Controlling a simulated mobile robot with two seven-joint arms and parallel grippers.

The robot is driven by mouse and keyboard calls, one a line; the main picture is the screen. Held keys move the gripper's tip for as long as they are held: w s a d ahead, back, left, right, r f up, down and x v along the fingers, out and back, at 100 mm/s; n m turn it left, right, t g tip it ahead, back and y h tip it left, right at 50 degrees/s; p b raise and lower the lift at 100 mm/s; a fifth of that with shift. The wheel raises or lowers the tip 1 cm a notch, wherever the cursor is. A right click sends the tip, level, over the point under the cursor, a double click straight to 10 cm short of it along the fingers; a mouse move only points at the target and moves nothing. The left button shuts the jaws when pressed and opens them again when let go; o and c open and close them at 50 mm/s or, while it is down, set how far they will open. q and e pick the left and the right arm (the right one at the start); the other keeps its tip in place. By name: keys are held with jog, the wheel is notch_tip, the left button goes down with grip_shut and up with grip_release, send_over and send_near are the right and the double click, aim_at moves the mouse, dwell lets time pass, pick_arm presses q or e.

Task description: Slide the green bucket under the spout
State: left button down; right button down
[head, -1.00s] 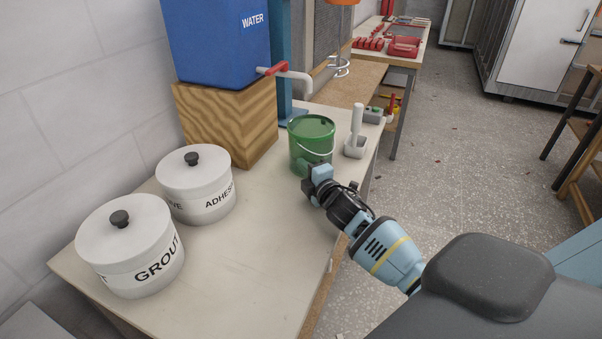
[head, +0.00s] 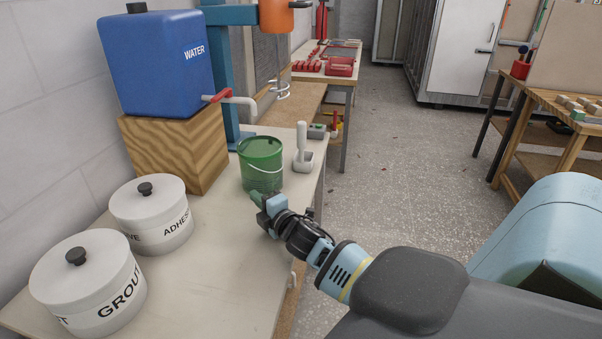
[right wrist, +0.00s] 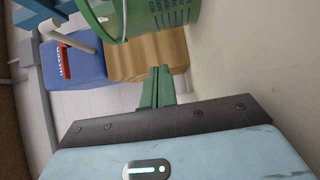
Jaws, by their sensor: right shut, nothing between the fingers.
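The green bucket (head: 261,168) stands upright on the worktop, in front of the spout (head: 238,101) of the blue water tank (head: 155,62) in the head view. It also shows in the right wrist view (right wrist: 185,18), at the top and cut off by the frame. The tank sits on a wooden block (head: 175,150). My right gripper (head: 256,197) is shut and empty, just on the near side of the bucket. Its green fingers show together in the right wrist view (right wrist: 157,86). I cannot tell whether they touch the bucket. My left gripper is not in view.
White lidded pots marked GROUT (head: 88,285) and ADHESIVE (head: 150,215) stand on the left of the worktop (head: 215,265). A grey-white handled tool in a holder (head: 302,155) stands right of the bucket. The worktop between the pots and my gripper is clear.

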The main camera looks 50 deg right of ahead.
pick_arm(q)
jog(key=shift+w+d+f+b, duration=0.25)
jog(key=shift+b, duration=0.15)
pick_arm(e)
jog(key=s+a, duration=0.1)
jog(key=s, duration=1.6)
jog(key=shift+s+a, duration=0.2)
jog(key=shift+a, duration=0.1)
jog(key=shift+f, duration=0.15)
